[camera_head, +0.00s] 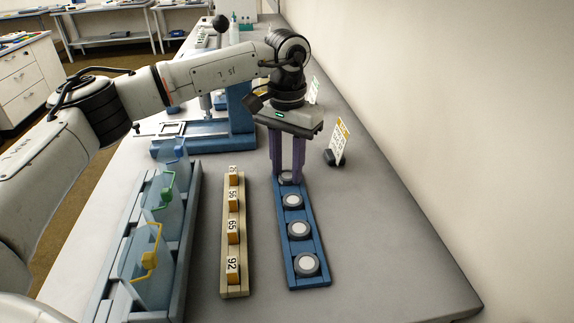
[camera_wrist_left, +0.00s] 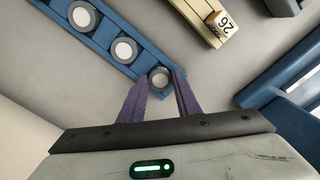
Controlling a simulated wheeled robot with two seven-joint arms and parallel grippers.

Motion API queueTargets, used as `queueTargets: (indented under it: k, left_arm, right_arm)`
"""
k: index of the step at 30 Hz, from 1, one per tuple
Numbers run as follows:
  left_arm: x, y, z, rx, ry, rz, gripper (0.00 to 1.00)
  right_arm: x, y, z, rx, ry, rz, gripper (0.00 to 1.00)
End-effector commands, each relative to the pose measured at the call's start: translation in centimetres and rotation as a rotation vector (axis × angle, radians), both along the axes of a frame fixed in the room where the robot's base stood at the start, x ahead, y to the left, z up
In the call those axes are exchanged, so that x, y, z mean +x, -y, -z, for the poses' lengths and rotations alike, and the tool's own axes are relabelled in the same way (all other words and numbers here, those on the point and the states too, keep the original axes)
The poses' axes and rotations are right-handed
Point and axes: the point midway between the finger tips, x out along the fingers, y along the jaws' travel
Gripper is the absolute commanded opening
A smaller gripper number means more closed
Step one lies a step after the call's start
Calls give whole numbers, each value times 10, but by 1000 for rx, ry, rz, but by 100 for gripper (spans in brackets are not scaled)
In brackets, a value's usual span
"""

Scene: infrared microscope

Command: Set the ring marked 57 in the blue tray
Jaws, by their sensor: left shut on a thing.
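The blue tray (camera_head: 312,283) is a long narrow rack on the bench, holding several pale-topped round rings in a row. My left gripper (camera_head: 287,176) points down over its far end. Its purple fingers are shut on the ring (camera_wrist_left: 160,77) there, one on each side, as the left wrist view shows. That ring is at the tray's end slot; I cannot tell whether it is fully seated. The other rings (camera_head: 301,229) stand in the tray nearer me. No number can be read on any ring, so I cannot tell which is marked 57. My right gripper is out of view.
A beige rack (camera_head: 235,291) with number blocks, including 92, 65 and 56, lies left of the tray. Further left is a blue-grey rack (camera_head: 188,215) with yellow, green and blue handles. A blue instrument frame (camera_head: 240,108) stands behind. A small sign (camera_head: 339,140) stands right; bench right of the tray is clear.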

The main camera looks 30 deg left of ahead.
Motion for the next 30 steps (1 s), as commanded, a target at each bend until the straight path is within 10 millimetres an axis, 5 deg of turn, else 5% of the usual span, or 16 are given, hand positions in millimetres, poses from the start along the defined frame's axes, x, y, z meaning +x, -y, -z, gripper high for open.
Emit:
queueTargets:
  k: [9,10,14,20,23,30]
  left_arm:
    - [0,0,4,0,1,-1,16]
    - [0,0,4,0,1,-1,32]
    - [0,0,4,0,1,-1,52]
    - [0,0,3,0,1,-1,52]
    - [0,0,4,0,1,-1,68]
    - [0,0,3,0,1,-1,68]
  right_arm:
    - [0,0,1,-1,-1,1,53]
    - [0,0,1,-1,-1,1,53]
    - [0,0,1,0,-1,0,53]
    - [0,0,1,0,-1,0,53]
    - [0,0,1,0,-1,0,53]
    - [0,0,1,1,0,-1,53]
